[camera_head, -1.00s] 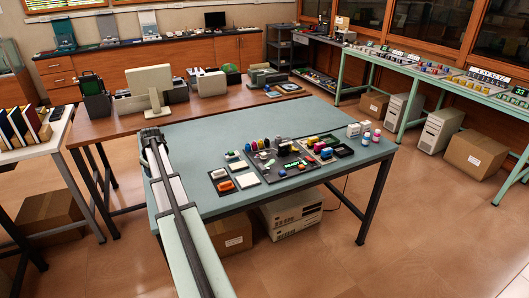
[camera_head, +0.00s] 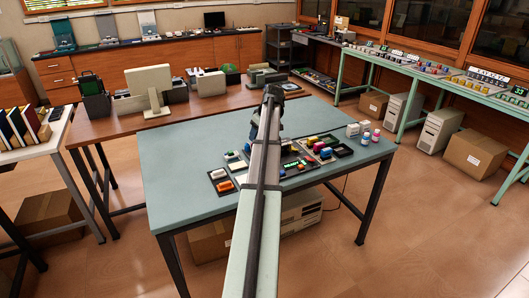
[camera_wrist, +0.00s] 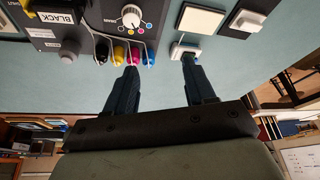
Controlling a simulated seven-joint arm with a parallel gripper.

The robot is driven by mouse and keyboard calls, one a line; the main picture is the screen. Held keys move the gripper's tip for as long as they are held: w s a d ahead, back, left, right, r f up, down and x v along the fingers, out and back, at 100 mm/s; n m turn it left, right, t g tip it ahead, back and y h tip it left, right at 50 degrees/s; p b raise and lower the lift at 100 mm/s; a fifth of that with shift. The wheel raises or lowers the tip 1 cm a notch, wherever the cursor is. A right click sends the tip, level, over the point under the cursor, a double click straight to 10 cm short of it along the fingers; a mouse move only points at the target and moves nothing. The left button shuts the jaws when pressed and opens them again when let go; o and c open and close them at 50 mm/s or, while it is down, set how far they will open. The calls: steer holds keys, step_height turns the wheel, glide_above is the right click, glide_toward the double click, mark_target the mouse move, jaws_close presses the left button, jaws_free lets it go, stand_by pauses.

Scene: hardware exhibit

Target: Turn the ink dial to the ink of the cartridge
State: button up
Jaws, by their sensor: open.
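The ink dial (camera_wrist: 131,16) is a white round knob on a dark panel, with coloured dots around it, at the top of the wrist view. A white label reading BLACK (camera_wrist: 55,17) is to its left. A row of black, yellow (camera_wrist: 118,53), magenta (camera_wrist: 134,56) and blue (camera_wrist: 149,55) ink pieces lines the panel edge. I cannot tell which thing is the cartridge. My gripper (camera_wrist: 160,64) is open and empty, its fingers apart from the dial. One fingertip overlaps the ink row in the picture. In the head view my arm hides part of the panel.
The blue-green table (camera_head: 190,150) is bare on its left. Small bottles (camera_head: 366,137) and a dark tray (camera_head: 341,147) stand at the table's right.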

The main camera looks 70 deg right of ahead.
steer(key=s+d+r, duration=0.2)
steer(key=s, duration=0.5)
steer(key=x, duration=1.4)
steer(key=shift+w+a, duration=0.2)
steer(key=shift+a, duration=0.05)
jaws_close()
